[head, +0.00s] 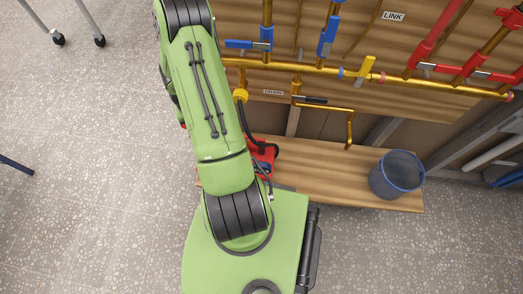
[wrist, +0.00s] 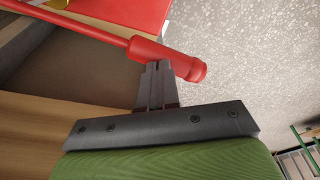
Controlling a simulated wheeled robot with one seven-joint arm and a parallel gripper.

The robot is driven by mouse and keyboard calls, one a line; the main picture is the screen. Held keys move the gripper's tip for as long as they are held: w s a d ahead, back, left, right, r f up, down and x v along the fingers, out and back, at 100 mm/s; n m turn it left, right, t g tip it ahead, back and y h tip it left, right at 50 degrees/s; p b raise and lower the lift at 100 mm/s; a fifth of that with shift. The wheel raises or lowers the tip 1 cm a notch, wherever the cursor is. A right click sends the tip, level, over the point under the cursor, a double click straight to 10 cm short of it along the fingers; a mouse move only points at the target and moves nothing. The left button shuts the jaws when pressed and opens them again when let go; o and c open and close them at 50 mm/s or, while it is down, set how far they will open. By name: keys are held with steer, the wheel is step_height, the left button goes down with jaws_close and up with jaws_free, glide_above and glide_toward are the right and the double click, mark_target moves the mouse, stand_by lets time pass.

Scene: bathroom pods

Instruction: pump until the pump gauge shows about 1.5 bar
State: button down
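The red pump (head: 264,154) stands on the wooden shelf in the head view, mostly hidden behind my arm. A dark round part shows on it, but no gauge reading can be made out. In the wrist view its red lever handle (wrist: 135,46) runs in from the upper left and ends in a thicker red grip. My gripper (wrist: 170,70) is at this grip, one finger on each side, and appears closed on it. In the head view my gripper is hidden behind my arm.
A blue-grey bucket (head: 397,174) stands on the shelf (head: 325,180) at the right. Brass pipes (head: 320,68) with blue, yellow and red valve handles run along the wooden panel above. A black hose (head: 248,125) leads up from the pump. The speckled floor at the left is mostly clear.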

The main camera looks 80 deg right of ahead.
step_height(320, 180, down, 6)
steer(key=shift+s+r, duration=0.15)
steer(key=shift+r, duration=0.1)
steer(key=p+v, duration=0.2)
steer(key=v, duration=0.2)
steer(key=w+d+p+v, duration=0.1)
steer(key=p+v, duration=0.2)
steer(key=v, duration=0.1)
steer(key=d+p+v, duration=0.1)
steer(key=p+v, duration=0.2)
steer(key=shift+w+r, duration=0.25)
steer(key=shift+r, duration=0.4)
steer(key=shift+f, duration=0.15)
